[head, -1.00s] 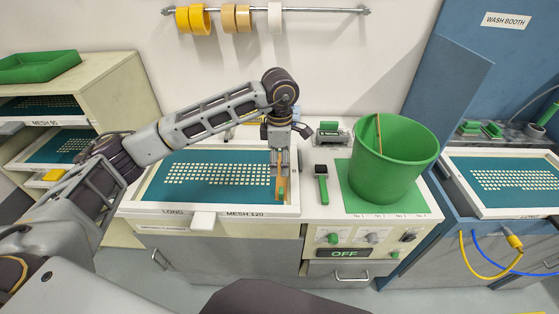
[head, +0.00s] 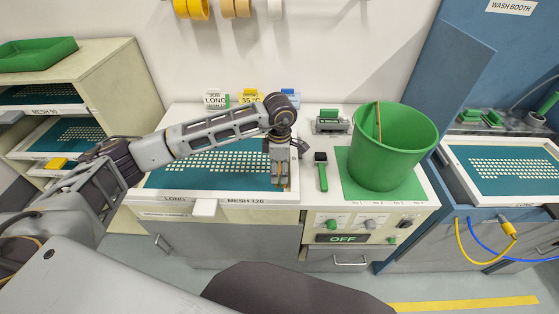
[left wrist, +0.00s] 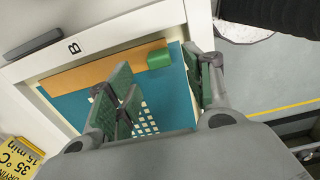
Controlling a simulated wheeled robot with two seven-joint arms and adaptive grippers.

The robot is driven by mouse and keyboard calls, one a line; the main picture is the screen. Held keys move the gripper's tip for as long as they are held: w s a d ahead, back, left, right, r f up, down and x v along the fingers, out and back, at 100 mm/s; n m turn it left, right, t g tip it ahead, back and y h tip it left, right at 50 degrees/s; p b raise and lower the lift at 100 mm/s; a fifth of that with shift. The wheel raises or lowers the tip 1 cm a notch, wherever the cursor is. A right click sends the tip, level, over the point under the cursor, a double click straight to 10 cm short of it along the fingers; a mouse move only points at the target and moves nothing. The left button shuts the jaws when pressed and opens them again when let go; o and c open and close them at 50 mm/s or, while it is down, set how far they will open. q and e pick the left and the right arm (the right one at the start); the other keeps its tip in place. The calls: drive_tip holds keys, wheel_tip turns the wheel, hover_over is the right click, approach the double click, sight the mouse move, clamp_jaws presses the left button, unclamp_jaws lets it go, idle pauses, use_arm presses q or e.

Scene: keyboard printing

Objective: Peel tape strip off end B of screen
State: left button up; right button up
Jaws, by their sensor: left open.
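The screen (head: 215,183) lies flat on the bench, a white frame around teal mesh with rows of pale rectangles. In the left wrist view its frame (left wrist: 125,32) carries the label B (left wrist: 73,47). A tan tape strip (left wrist: 98,69) lies along the mesh inside that end, with a green tab (left wrist: 159,58) at one end. My left gripper (head: 282,184) is over the strip at the screen's right end. In the left wrist view its fingers (left wrist: 162,72) are open, one on each side of the green tab's line. In the head view the gripper hides most of the strip.
A green bucket (head: 393,150) with a stick stands right of the screen on a green mat. A green-handled tool (head: 322,172) lies between screen and bucket. Small signs (head: 250,97) stand behind the screen. Another screen (head: 508,185) lies at the wash booth.

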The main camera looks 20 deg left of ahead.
use_arm(q)
wheel_tip(320, 180, down, 3)
drive_tip(key=shift+f, duration=0.8)
use_arm(e)
drive_tip(key=shift+d+r, duration=0.35)
drive_tip(key=shift+d, duration=0.15)
use_arm(q)
drive_tip(key=c, duration=0.9)
drive_tip(key=shift+o, duration=1.2)
clamp_jaws()
use_arm(e)
drive_tip(key=shift+a, duration=0.4)
